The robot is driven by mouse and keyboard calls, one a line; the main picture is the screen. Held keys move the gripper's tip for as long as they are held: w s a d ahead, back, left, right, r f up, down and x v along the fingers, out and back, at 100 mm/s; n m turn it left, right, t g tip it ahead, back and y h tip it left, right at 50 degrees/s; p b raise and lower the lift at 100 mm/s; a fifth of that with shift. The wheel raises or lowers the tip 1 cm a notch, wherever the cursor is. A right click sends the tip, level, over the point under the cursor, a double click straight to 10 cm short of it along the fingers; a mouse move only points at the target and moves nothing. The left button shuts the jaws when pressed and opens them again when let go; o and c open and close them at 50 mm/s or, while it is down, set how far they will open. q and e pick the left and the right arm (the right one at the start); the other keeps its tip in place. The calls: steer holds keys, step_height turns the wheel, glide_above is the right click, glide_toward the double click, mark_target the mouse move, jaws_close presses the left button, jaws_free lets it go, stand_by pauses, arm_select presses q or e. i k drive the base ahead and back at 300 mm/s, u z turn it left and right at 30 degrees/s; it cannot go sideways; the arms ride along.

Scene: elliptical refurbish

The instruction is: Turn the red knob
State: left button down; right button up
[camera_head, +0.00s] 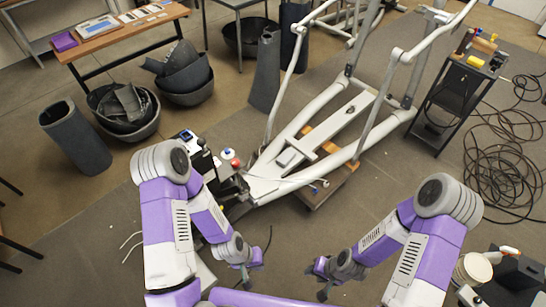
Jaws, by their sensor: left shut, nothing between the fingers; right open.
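A small red knob (236,163) shows on the dark unit at the near end of the white elliptical machine (262,192). A white round part (228,154) sits just beside it. My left gripper (246,280) hangs below the knob in the picture, clear of it, shut with nothing held. My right gripper (322,289) is farther right and well apart from the machine, open and empty. My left arm stands close to the left of the dark unit and covers part of it.
A black cart (447,105) with tools stands at the right, beside coiled black cables (505,150) on the floor. Dark bins (125,112) and a wooden-topped table (118,34) are at the upper left. The floor between my grippers and the machine is mostly clear.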

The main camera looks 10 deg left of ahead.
mark_target(234, 163)
steer(key=z, duration=0.8)
steer(key=i, duration=1.35)
steer(key=u, duration=3.6)
